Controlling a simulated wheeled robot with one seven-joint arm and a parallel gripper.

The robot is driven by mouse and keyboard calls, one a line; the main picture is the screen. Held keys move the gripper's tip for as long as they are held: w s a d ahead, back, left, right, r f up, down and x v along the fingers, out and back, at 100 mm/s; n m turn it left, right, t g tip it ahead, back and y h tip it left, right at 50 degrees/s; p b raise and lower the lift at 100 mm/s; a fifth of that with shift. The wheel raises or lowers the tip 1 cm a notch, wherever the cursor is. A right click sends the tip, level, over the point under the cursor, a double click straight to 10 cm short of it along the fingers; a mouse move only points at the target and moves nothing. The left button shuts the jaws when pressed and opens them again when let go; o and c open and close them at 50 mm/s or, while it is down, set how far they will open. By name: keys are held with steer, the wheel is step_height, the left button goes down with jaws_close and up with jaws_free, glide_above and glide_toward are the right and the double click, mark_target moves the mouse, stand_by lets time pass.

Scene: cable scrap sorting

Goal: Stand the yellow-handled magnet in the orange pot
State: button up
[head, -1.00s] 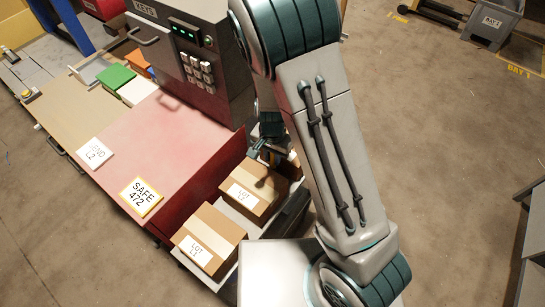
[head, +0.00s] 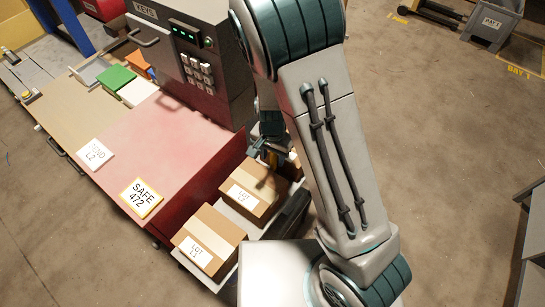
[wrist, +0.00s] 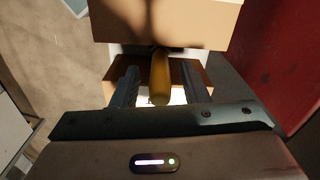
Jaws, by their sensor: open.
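The yellow handle of the magnet (wrist: 160,78) shows in the wrist view, pointing toward the camera between my two fingers. Gaps show on both sides of it. The magnet's lower end is hidden. My gripper (wrist: 160,88) is open around the handle. In the head view my gripper (head: 268,152) is low beside the cardboard boxes, partly hidden by my arm.
Cardboard boxes (head: 255,190) and (head: 208,240) stand on a low shelf beside the red cabinet (head: 150,150). One box (wrist: 190,30) is close ahead of my fingers. The grey keypad cabinet (head: 215,90) rises behind. Open floor (head: 430,180) lies to the right.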

step_height(320, 180, up, 10)
steer(key=shift+r+p, duration=0.1)
steer(key=shift+p, duration=0.35)
steer(key=shift+s+d+r, duration=0.1)
steer(key=shift+r, duration=0.3)
steer(key=s+d+r+n+t, duration=0.3)
steer(key=s+d+r+n, duration=0.2)
steer(key=s+d+r, duration=0.8)
step_height(320, 180, up, 2)
steer(key=shift+s+d+r+n, duration=0.15)
steer(key=shift+s+r+n, duration=0.05)
steer(key=shift+n, duration=0.2)
steer(key=shift+c, duration=0.5)
